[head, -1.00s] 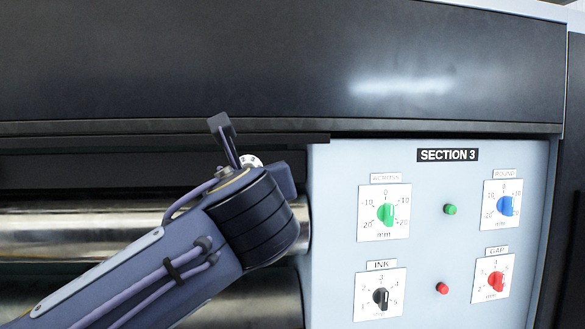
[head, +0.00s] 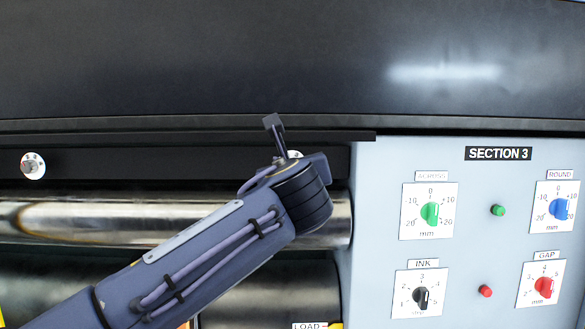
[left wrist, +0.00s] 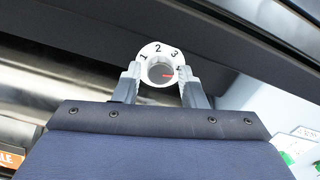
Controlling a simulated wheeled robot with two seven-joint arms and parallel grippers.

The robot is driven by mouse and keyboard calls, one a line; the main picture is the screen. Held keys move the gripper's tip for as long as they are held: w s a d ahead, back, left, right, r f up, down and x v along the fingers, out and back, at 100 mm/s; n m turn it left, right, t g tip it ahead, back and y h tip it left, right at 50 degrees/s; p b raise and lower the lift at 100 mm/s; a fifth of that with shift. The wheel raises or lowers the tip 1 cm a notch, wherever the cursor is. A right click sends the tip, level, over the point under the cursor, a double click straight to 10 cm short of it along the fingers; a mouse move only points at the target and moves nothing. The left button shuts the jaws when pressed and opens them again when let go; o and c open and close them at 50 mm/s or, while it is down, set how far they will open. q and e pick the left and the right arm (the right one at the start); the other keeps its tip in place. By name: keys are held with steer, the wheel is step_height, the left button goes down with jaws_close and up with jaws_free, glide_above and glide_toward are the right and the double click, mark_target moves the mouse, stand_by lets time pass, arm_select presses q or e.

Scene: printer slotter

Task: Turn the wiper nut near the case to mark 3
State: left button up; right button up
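The wiper nut (left wrist: 160,72) near the case sits in the middle of a white dial numbered 1 to 4 (left wrist: 158,49). Its red mark points right, close to the 4, which the right finger partly covers. My left gripper (left wrist: 160,84) has one finger on each side of the nut, spread apart. A small gap seems to show between fingers and nut. In the head view only a sliver of this dial (head: 295,155) shows behind my left gripper (head: 274,124), whose fingers are mostly hidden there. My right gripper is in neither view.
A second wiper dial (head: 32,166) is at the far left of the dark rail. Shiny rollers (head: 110,222) run below it. The light-blue case panel (head: 375,220) at right carries ACROSS, ROUND, INK and GAP knobs. A dark cover (head: 200,60) hangs above.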

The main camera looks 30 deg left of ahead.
arm_select(q)
steer(key=c, duration=0.7)
steer(key=shift+n, duration=0.3)
steer(key=n+b, duration=0.3)
steer(key=n, duration=0.6)
steer(key=shift+b, duration=0.3)
steer(key=o, duration=1)
steer(key=shift+c, duration=0.2)
